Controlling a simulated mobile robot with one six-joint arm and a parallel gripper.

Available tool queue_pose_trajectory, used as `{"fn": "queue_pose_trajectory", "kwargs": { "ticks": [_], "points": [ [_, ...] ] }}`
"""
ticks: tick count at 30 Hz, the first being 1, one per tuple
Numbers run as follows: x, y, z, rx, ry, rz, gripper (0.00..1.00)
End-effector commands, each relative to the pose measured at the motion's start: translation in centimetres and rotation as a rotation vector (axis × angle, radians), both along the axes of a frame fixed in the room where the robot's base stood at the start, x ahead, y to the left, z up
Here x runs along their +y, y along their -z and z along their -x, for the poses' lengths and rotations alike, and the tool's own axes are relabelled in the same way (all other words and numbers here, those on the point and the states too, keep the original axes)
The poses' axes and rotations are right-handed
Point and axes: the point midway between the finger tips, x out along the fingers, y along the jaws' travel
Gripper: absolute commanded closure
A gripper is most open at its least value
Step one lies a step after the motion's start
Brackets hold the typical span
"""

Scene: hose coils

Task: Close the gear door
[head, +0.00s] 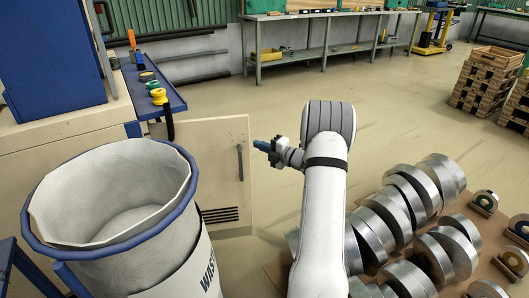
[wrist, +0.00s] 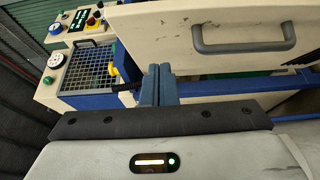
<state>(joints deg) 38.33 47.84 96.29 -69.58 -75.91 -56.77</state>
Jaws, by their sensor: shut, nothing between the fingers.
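The gear door (head: 222,150) is a beige panel with a dark upright handle (head: 240,162) and a slotted vent low down. In the head view it stands out from the beige machine cabinet (head: 60,140), apparently open; its hinge side is partly hidden by the waste bin. In the wrist view the door (wrist: 180,35) and its grey handle (wrist: 243,38) fill the upper right. My gripper (head: 262,146) is to the right of the door's handle edge. Its blue fingers (wrist: 158,72) are together and empty, pointing toward the door; I cannot tell whether they touch it.
A blue-rimmed waste bin (head: 190,215) stands in front of the cabinet at left. Several metal rings (head: 400,200) lie on a board at right. A blue tool shelf (head: 155,98) juts from the machine. Clear floor (head: 320,90) lies behind my arm, before a green bench (head: 330,50).

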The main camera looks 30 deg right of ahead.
Motion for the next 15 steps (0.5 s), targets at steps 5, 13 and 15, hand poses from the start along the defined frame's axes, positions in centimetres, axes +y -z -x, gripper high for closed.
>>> {"fn": "queue_pose_trajectory", "kwargs": {
  "ticks": [5, 13, 15],
  "points": [
    [1.9, 0.3, -3.6, 0.000, -0.002, 0.001, 1.00],
    [0.9, 0.2, -6.8, 0.000, 0.001, 0.000, 1.00],
    [0.8, 0.1, -7.2, 0.001, 0.001, 0.000, 1.00]
  ]
}}
